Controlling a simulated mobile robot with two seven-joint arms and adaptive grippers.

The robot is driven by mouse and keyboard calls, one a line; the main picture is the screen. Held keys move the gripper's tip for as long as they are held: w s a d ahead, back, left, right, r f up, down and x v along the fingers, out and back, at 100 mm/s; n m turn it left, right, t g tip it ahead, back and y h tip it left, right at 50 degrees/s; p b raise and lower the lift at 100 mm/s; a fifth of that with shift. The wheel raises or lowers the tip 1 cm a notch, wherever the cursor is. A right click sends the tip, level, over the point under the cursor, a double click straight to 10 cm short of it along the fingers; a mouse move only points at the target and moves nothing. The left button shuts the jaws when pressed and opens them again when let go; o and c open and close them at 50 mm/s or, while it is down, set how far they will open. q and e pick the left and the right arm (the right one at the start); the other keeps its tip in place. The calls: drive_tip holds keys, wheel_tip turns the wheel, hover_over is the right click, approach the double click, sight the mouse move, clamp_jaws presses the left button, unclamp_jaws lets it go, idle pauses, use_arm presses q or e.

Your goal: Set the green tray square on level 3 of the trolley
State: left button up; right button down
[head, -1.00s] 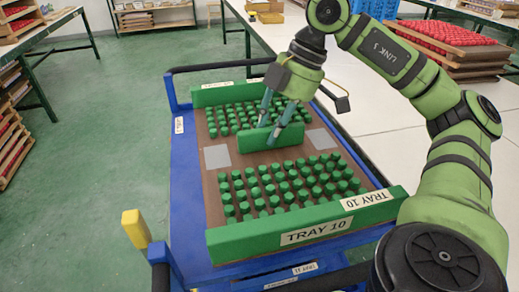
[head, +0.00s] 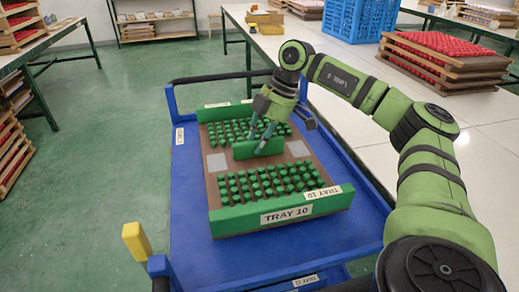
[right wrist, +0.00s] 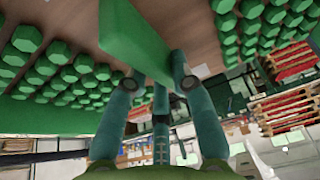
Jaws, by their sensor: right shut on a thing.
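The green tray (head: 285,213), labelled TRAY 10, has green end walls, a brown base and rows of green pegs. It is over the blue top deck of the trolley (head: 190,200), its sides running roughly along the deck's edges. I cannot tell whether its underside touches the deck. My right gripper (head: 262,141) is shut on the tray's green middle handle (head: 245,151). In the right wrist view, the fingers (right wrist: 158,75) sit on either side of the handle (right wrist: 130,38). My left gripper is out of view.
Blue deck shows bare around the tray, widest at the front. A white table (head: 350,75) with a blue crate (head: 360,18) and red trays (head: 440,55) stands at right.

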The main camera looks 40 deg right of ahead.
drive_tip(key=shift+f, duration=1.45)
drive_tip(key=c, duration=1.1)
unclamp_jaws()
drive_tip(key=shift+s+f, duration=0.1)
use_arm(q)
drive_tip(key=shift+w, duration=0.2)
use_arm(e)
drive_tip(key=shift+o, duration=0.2)
drive_tip(key=p+v, duration=0.1)
drive_tip(key=v, duration=0.9)
drive_tip(key=shift+s+d+r, duration=0.1)
drive_tip(key=shift+d+r, duration=0.05)
drive_tip(key=shift+r, duration=0.2)
drive_tip(key=shift+s+d+r, duration=0.1)
drive_tip(key=shift+d+r, duration=0.1)
drive_tip(key=shift+r, duration=0.35)
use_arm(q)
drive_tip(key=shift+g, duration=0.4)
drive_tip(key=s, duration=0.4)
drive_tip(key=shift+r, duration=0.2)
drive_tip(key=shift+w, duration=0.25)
